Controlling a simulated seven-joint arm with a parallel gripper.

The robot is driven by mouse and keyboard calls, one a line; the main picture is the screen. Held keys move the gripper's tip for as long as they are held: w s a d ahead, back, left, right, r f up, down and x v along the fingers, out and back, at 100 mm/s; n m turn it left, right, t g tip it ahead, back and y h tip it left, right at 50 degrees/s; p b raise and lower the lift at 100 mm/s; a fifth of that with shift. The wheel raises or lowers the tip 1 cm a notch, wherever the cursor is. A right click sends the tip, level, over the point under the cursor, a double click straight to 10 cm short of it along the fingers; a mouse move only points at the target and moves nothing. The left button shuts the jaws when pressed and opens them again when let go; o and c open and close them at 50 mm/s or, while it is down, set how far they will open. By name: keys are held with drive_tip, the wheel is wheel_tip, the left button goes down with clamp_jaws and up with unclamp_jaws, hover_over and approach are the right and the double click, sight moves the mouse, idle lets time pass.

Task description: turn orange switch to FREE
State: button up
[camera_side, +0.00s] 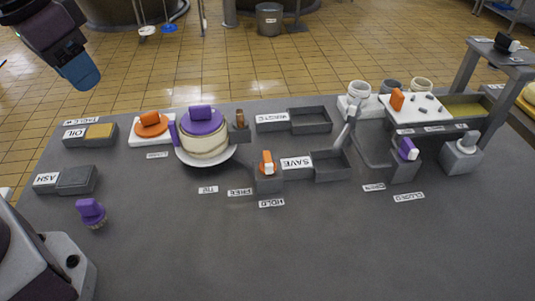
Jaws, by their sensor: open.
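The orange switch (266,157) stands on a small grey block (269,185) in the middle of the table. Its white end faces the near side, toward the HOLD label (271,203). The FREE label (240,192) lies to the left of the block. My gripper (83,78), with a blue end, is high at the upper left, far from the switch. It is open and appears empty, though its fingers are hard to tell apart at this angle.
A white pot with a purple lid (203,124) stands left of the switch. The SAVE tray (331,165) is close on its right. A purple switch (407,147) and raised white shelf (415,109) stand farther right. The table's front is mostly clear, with a purple-handled brush (91,211) at left.

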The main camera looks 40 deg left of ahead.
drive_tip(key=w+d+f+n+g, duration=0.1)
drive_tip(key=w+d+f+g, duration=0.15)
drive_tip(key=w, duration=0.45)
drive_tip(key=w+d+f+g, duration=0.1)
drive_tip(key=w+d+f, duration=0.3)
drive_tip(key=w, duration=0.3)
drive_tip(key=n+g+h, duration=0.3)
drive_tip(key=n, duration=0.6)
approach(267, 158)
drive_tip(key=shift+t, duration=0.25)
drive_tip(key=x, duration=0.9)
drive_tip(key=shift+s+f, duration=0.15)
drive_tip(key=shift+s, duration=0.05)
drive_tip(key=shift+c, duration=0.2)
clamp_jaws()
